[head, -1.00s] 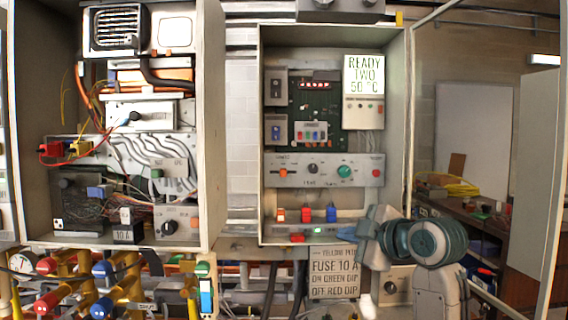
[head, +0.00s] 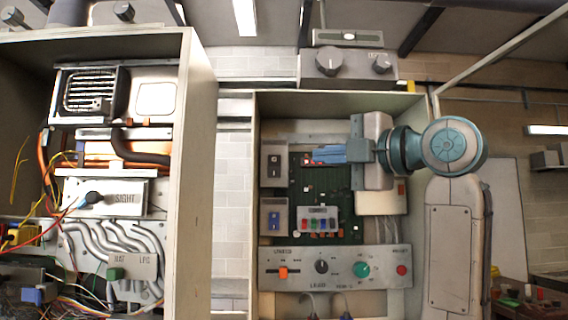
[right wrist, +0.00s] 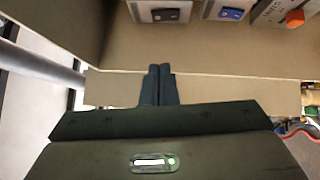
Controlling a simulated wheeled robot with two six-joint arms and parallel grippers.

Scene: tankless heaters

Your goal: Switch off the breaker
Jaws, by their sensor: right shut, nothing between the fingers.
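Two small grey switch boxes are mounted at the left inside the right cabinet: the upper one has a black rocker (head: 274,164), the lower one a blue rocker (head: 273,218). I cannot tell from labels which is the breaker. My right gripper (head: 310,156) is shut and empty, in front of the green circuit board (head: 331,224). Its fingers point left towards the upper box, with a gap between. In the right wrist view the gripper (right wrist: 158,70) is also shut; a black rocker (right wrist: 166,15) and a blue rocker (right wrist: 232,14) show beyond it. My left gripper is out of view.
Below the board is a control panel (head: 335,285) with an orange slider, black and green knobs and a red button. The cabinet's left wall (head: 254,140) stands close to the switches. The left cabinet (head: 203,150) holds wires and pipes. A two-knob box (head: 348,65) sits on top.

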